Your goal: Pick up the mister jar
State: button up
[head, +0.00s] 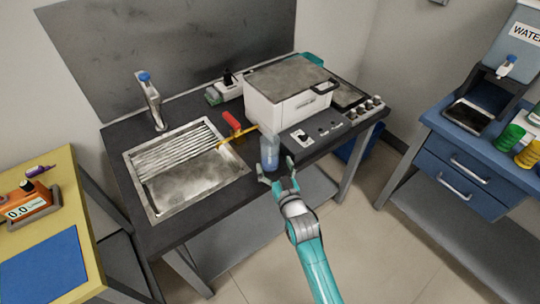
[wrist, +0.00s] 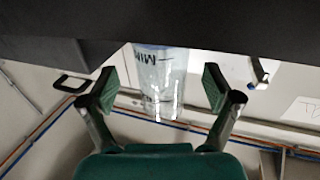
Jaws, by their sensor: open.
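The mister jar (head: 269,153) is a clear, bluish cylinder standing upright at the front edge of the dark counter, just right of the sink. In the wrist view the jar (wrist: 160,75) appears between my two fingers, with dark lettering partly visible near its top edge in the picture. My gripper (head: 277,180) is open and empty, just in front of the jar, with its fingers pointing toward it. In the wrist view my gripper (wrist: 158,86) has a gap on each side of the jar. I cannot tell whether the fingertips reach alongside it.
A white box-shaped appliance (head: 285,105) and control panel (head: 315,132) stand close behind and right. A blue drawer cabinet (head: 475,165) is farther right.

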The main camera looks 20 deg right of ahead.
aim_at(273, 162)
jog(key=w, duration=0.4)
jog(key=shift+a+r, duration=0.1)
jog(key=c, duration=1.3)
jog(key=shift+r, duration=0.2)
jog(key=shift+r, duration=4.75)
